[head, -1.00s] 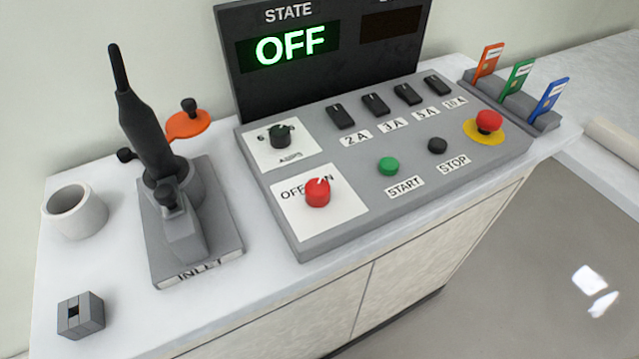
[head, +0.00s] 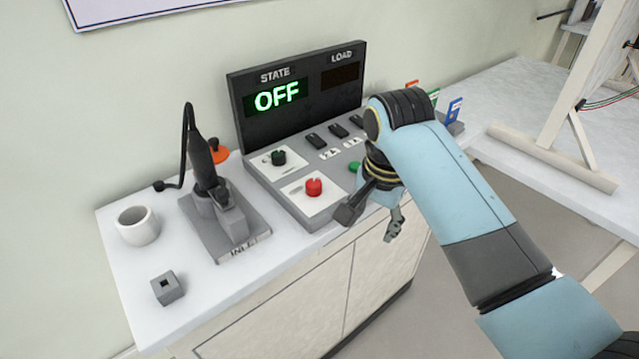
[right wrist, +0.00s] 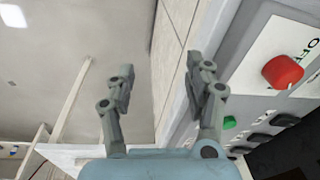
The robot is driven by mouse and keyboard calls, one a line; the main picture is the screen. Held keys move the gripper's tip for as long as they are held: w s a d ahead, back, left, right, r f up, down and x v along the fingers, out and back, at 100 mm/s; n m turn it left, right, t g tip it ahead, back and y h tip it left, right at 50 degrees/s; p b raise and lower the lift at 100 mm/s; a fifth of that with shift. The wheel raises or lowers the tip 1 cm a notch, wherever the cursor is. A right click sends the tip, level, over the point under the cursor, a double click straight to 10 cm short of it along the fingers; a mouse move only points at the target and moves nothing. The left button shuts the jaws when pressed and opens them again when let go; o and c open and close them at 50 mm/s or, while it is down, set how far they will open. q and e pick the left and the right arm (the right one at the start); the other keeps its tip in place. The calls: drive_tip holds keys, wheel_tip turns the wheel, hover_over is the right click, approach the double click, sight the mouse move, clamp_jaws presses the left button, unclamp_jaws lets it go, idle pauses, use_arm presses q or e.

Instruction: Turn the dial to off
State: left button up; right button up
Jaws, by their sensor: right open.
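The red dial (head: 314,187) sits on a white OFF/ON plate at the front left of the grey control panel (head: 306,216). Its pointer is too small to read now. In the right wrist view the red dial (right wrist: 283,71) is at the right, outside my fingers. My right gripper (head: 372,220) is open and empty, just right of the dial and in front of the panel's front edge, apart from it. Its two fingers (right wrist: 160,72) stand wide apart in the wrist view. The state display (head: 277,96) reads OFF. My left gripper is out of view.
A black knob (head: 279,158) sits behind the red dial. A green button (right wrist: 229,122) and black switches are close to my right finger. Left of the panel stand the inlet block with its black handle (head: 203,165), a white mug (head: 138,225) and a small grey block (head: 167,288).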

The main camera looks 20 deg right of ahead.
sight(314, 183)
drive_tip(key=w+a+r+m, duration=0.1)
drive_tip(key=w+r, duration=0.1)
drive_tip(key=w+a+r+m, duration=0.1)
drive_tip(key=w, duration=0.1)
drive_tip(key=w+a+r+m, duration=0.1)
drive_tip(key=w+r+m, duration=0.1)
drive_tip(key=shift+a+r+g, duration=0.1)
drive_tip(key=shift+r+g, duration=0.2)
drive_tip(key=shift+r, duration=0.05)
drive_tip(key=w+a+r+m, duration=0.4)
drive_tip(key=w+r, duration=0.1)
drive_tip(key=r, duration=0.2)
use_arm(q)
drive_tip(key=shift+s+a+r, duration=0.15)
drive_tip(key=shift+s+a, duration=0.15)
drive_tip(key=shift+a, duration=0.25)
use_arm(e)
drive_tip(key=shift+g, duration=0.4)
drive_tip(key=f, duration=1)
drive_tip(key=shift+d+f, duration=0.2)
drive_tip(key=shift+c, duration=0.4)
